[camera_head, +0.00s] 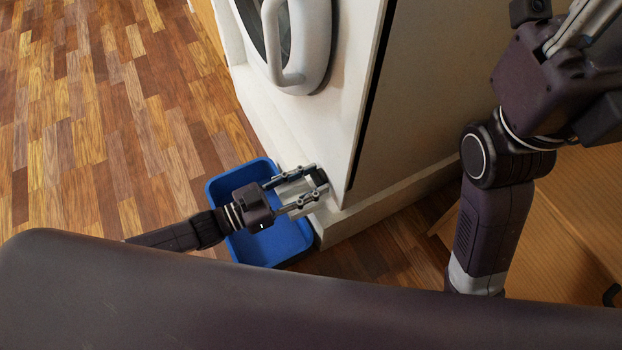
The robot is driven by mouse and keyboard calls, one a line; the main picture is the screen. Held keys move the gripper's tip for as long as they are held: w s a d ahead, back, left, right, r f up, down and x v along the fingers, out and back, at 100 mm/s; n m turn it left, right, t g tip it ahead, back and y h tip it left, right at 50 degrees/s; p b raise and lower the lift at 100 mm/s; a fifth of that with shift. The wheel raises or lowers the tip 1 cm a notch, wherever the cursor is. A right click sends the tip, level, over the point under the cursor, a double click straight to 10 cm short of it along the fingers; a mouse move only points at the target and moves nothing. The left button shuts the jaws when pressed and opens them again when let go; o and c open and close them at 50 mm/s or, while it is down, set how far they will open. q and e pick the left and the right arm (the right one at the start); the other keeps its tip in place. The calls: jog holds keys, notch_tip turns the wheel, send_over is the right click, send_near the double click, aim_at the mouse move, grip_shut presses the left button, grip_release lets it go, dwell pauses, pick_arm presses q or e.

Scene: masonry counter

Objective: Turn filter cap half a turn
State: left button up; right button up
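The filter cap (317,179) is a small dark piece low on the front of a white washing machine (345,100), near its bottom corner. My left gripper (316,182) reaches it from the left. Its two grey fingers are apart, with the cap between their tips. The tips hide much of the cap, and I cannot tell whether they press on it. My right gripper (582,24) is at the upper right, away from the cap. Only part of its fingers shows, and the tips are out of the picture.
A blue bin (222,185) stands on the floor under my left gripper, against the machine's base. The machine's round door (307,45) is above. A wooden piece of furniture (560,215) stands at the right. The wood floor (100,120) at left is clear.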

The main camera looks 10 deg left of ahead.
pick_arm(q)
jog(key=shift+a, duration=0.15)
jog(key=v, duration=1.1)
jog(key=shift+s+a, duration=0.25)
jog(key=shift+a, duration=0.05)
